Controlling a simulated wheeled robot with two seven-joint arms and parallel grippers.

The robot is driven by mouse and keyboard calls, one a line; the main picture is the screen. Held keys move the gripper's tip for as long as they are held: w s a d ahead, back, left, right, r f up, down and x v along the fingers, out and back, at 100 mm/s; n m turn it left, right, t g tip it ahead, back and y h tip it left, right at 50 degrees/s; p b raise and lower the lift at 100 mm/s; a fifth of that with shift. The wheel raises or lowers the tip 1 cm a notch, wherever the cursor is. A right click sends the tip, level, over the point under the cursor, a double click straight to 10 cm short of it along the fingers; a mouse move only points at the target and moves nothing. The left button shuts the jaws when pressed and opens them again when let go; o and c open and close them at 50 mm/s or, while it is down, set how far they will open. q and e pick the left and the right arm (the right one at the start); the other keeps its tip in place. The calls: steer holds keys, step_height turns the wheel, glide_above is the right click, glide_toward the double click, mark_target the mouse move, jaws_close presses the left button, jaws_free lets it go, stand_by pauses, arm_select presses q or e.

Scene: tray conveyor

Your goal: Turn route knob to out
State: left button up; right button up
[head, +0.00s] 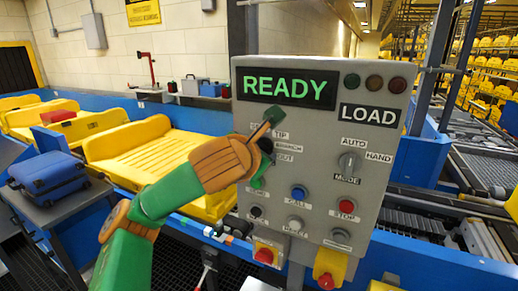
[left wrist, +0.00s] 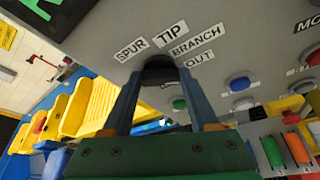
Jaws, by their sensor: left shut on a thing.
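The route knob (left wrist: 160,70) is a dark round knob on the grey control panel (head: 385,200). Labels SPUR, TIP, BRANCH and OUT are set in an arc around it in the left wrist view. My left gripper (head: 266,148) is shut on the knob, and in the left wrist view its two fingers (left wrist: 158,98) stand on either side of it. The OUT label (left wrist: 199,58) is at the right end of the arc. The knob's pointer is hidden, so I cannot tell which label it faces. My right gripper is not in view.
The panel has a green READY display (head: 290,87), a LOAD sign (head: 369,115), a mode knob (head: 349,162), a blue button (head: 298,193) and a red stop button (head: 346,206). Yellow trays (head: 150,150) stand on the conveyor at left. A blue suitcase (head: 48,174) lies at far left.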

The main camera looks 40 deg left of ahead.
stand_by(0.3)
arm_select(q)
steer(key=o, duration=1.4)
steer(key=v, duration=0.7)
